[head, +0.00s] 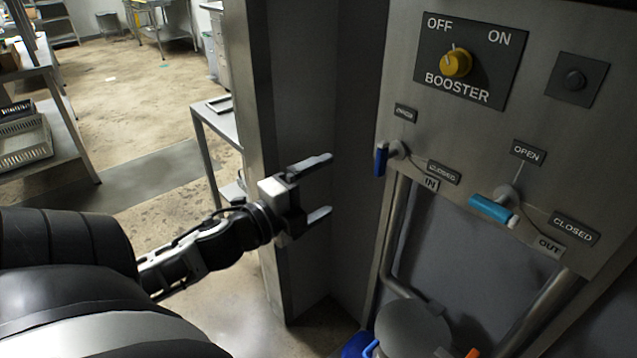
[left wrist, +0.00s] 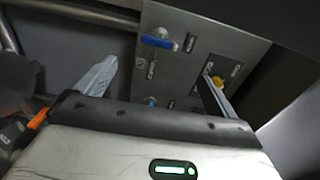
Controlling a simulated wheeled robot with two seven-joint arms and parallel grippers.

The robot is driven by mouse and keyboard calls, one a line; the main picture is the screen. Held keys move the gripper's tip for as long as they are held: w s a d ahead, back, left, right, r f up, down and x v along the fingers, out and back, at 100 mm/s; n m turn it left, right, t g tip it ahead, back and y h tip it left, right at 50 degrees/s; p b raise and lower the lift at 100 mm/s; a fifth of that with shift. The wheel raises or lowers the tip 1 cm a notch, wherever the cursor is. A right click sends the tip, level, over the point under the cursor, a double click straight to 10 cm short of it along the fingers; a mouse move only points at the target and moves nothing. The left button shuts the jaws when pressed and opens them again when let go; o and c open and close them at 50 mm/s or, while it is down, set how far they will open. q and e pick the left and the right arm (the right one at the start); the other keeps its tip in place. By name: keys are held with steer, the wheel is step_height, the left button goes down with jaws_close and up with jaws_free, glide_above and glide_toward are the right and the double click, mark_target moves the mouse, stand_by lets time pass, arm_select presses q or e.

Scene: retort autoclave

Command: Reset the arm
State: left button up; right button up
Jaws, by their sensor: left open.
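My left gripper (head: 322,188) is open and empty in the head view. It is held in the air in front of a dark metal recess, left of the control panel (head: 408,76). Its two fingers point right, toward the blue IN valve handle (head: 381,159), with a gap between. In the left wrist view the two fingers of the left gripper (left wrist: 155,88) are spread apart, with the panel (left wrist: 205,35) behind them and a blue handle (left wrist: 160,42) between them. My right gripper is in neither view.
A metal post (head: 262,120) stands behind my left arm. Open floor lies at upper left.

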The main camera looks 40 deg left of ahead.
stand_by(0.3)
arm_select(q)
steer(key=s+d+f+n+g, duration=0.25)
steer(key=d+f+n, duration=0.25)
steer(key=f, duration=0.3)
steer(key=s+d+f+n+g, duration=0.2)
steer(key=s+d+f+n, duration=0.15)
steer(key=f+n, duration=0.3)
steer(key=s+d+f+n+g+h, duration=0.1)
steer(key=s+d+f+n, duration=0.1)
steer(key=d, duration=0.4)
steer(key=s+d+f+n+g+h, duration=0.1)
steer(key=s+d+f+n+g, duration=0.1)
steer(key=d+f, duration=0.3)
steer(key=d, duration=0.2)
steer(key=shift+d, duration=0.3)
steer(key=shift+n, duration=0.25)
